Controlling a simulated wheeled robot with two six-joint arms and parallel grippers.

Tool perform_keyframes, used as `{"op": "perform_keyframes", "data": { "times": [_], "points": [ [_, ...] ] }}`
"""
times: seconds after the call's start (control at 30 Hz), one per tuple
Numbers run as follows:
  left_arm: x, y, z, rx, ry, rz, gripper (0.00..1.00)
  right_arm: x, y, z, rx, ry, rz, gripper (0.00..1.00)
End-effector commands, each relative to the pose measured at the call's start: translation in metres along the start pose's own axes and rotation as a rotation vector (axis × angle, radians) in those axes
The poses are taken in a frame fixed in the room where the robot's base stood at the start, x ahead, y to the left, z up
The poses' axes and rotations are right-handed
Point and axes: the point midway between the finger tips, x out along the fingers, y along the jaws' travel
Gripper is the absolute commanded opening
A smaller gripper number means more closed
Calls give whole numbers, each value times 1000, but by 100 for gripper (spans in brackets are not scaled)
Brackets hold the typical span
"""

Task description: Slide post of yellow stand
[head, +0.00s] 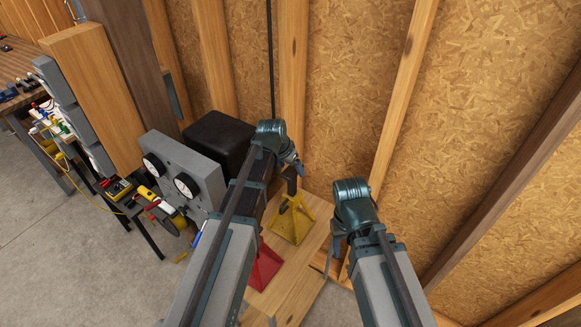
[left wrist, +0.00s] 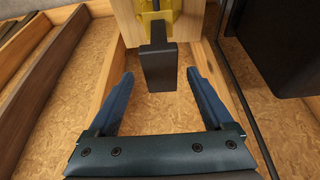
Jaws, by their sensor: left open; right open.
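The yellow stand (head: 291,220) stands on a wooden board near the back wall, with its dark post (head: 290,179) rising from the top. In the left wrist view the post (left wrist: 159,68) shows as a dark block between and just beyond the fingertips, with part of the yellow stand (left wrist: 153,22) behind it. My left gripper (head: 300,168) is open beside the top of the post; the wrist view shows its two blue fingers (left wrist: 160,78) apart and empty. My right gripper (head: 335,262) is to the right of the stand, pointing down; its fingers are partly hidden.
A red stand (head: 265,266) is on the wooden board (head: 290,287), partly hidden by my left arm. A grey panel with two dials (head: 182,168) and a black box (head: 219,139) stand to the left. Wall studs (head: 403,95) rise close behind.

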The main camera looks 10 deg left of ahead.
Motion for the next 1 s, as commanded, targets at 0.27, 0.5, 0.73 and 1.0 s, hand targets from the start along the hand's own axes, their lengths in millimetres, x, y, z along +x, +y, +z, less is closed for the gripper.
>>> {"op": "perform_keyframes", "data": {
  "times": [0.27, 0.5, 0.73, 1.0],
  "points": [
    [-23, 0, -1, 0, 0, 0, 85, -22, 2, 1, -2, -1, 0, 50],
    [-61, 0, -2, -1, 0, 0, 85, -57, 5, 4, -5, -2, 0, 50],
    [-100, 0, -2, -1, 0, 1, 85, -93, 8, 6, 5, -4, -1, 50],
    [-134, 0, -1, -1, 0, 0, 85, -124, 11, 8, 29, -5, -4, 50]
  ]
}}
